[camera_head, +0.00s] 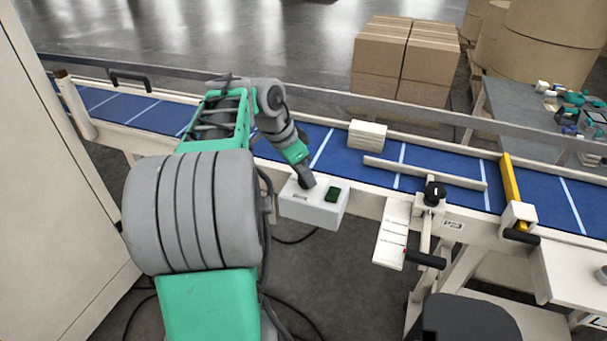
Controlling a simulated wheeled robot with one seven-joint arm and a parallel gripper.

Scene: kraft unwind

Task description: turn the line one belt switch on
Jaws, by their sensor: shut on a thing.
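A white switch box (312,211) is fixed at the near side of the conveyor, in the middle of the head view. A dark green rectangular part (333,194) sits on the right of its top, and a small dark label or slot (300,196) shows on its left. My gripper (306,183) points down onto the top of the box, left of the green part. It is shut on the belt switch, which its fingers and wrist hide. I cannot tell which way the switch is set.
The blue belt (380,165) runs behind the box, with a cream block (367,135) and a guide bar (424,173) on it. A black knob (434,192) and a yellow post (510,182) stand to the right. A dark seat (468,318) is at the lower right.

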